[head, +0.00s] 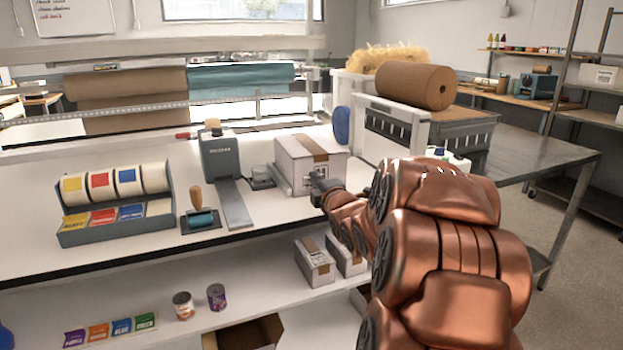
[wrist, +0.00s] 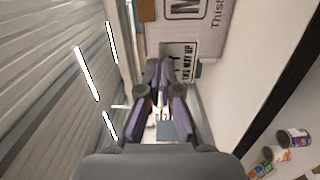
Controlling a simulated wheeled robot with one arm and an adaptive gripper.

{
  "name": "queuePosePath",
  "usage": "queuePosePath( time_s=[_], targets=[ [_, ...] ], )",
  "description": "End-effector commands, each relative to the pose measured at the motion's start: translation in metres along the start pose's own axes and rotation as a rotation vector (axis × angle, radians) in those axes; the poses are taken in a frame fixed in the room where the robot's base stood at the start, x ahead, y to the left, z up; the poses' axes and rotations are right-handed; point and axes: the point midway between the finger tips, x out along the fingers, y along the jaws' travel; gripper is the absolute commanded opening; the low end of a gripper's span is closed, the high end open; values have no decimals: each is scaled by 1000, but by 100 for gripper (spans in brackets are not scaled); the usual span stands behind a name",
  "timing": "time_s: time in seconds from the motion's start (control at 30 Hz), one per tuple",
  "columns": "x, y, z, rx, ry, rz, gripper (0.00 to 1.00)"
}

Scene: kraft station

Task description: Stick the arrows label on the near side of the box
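The box (head: 294,166) is a white carton with a brown tape strip, standing on the bench. Its printed side fills the top of the wrist view (wrist: 228,35). The arrows label (wrist: 184,62) is a white piece with black print reading "THIS WAY UP", close against or on the near side; I cannot tell whether it is stuck. My gripper (wrist: 160,72) is at the label's left edge, its fingertips close together and seemingly shut on it. In the head view my gripper (head: 319,186) is at the box's near side, low down, partly hiding the print.
A label rack (head: 115,230) with several rolls stands on the left of the bench. Small boxes (head: 314,262) and cans (head: 216,297) are on the lower shelf.

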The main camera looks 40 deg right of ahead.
Motion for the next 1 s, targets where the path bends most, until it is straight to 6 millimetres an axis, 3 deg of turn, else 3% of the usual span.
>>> queuePosePath(
  time_s=[0.6,1.0],
  targets=[
    [47,1,0,3,0,-4,0],
    [58,0,0,0,-1,-1,0]
  ],
)
